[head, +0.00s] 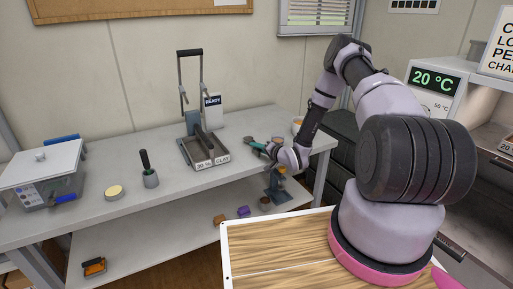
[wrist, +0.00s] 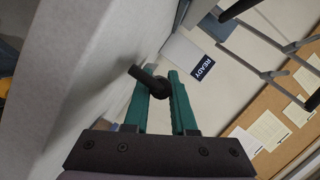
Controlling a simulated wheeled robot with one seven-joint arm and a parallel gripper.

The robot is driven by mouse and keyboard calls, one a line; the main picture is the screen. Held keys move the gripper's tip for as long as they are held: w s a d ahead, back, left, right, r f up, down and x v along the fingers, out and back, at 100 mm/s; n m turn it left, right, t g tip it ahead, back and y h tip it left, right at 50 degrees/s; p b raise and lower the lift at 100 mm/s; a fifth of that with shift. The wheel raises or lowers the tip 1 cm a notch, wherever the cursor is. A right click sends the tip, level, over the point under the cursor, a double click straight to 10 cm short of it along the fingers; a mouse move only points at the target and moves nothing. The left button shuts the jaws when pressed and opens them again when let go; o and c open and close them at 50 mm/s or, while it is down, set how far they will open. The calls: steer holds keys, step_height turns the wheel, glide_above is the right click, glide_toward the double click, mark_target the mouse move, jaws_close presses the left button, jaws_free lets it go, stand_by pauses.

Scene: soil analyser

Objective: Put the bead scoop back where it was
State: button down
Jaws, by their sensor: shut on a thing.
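My gripper (head: 258,146) is at the right end of the grey table, low over its top, with its green fingers pointing left. In the wrist view, my gripper (wrist: 157,78) is shut on a short dark rod, which seems to be the handle of the bead scoop (wrist: 149,79). In the head view the scoop (head: 248,140) is a small dark shape at the fingertips. The rest of it is hidden or too small to make out, and I cannot tell whether it touches the table.
A lever press (head: 191,105) with a tray stands left of my gripper, with a READY sign (head: 212,101) behind it. A pale container with orange contents (head: 298,124) stands at the right end. A black-handled tool in a grey cup (head: 149,177) stands further left. Free tabletop lies between.

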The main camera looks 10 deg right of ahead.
steer(key=shift+f, duration=0.4)
steer(key=c, duration=0.7)
jaws_free()
steer(key=shift+o, duration=0.2)
steer(key=v, duration=1.1)
steer(key=w+d+r+n+g+h, duration=0.1)
steer(key=w+d+r+h, duration=0.15)
steer(key=r, duration=0.45)
steer(key=w+d+r+n+g+h, duration=0.2)
steer(key=d+r, duration=0.2)
steer(key=r, duration=0.3)
steer(key=s+d+r+g+h, duration=0.1)
steer(key=s+r+h, duration=0.15)
steer(key=r, duration=0.55)
steer(key=s+d+r+h, duration=0.1)
steer(key=s+r, duration=0.2)
steer(key=r, duration=0.5)
steer(key=s+a+r, duration=0.2)
steer(key=s+r, duration=0.3)
steer(key=s, duration=0.5)
steer(key=s+a+r+g+y, duration=0.1)
steer(key=s+a+r, duration=0.1)
steer(key=s+r, duration=0.4)
steer(key=s+a+r+m+g+y, duration=0.1)
steer(key=s+a+r, duration=0.2)
steer(key=s, duration=1)
step_height(320, 180, up, 3)
steer(key=shift+s+f, duration=0.1)
steer(key=shift+s, duration=0.2)
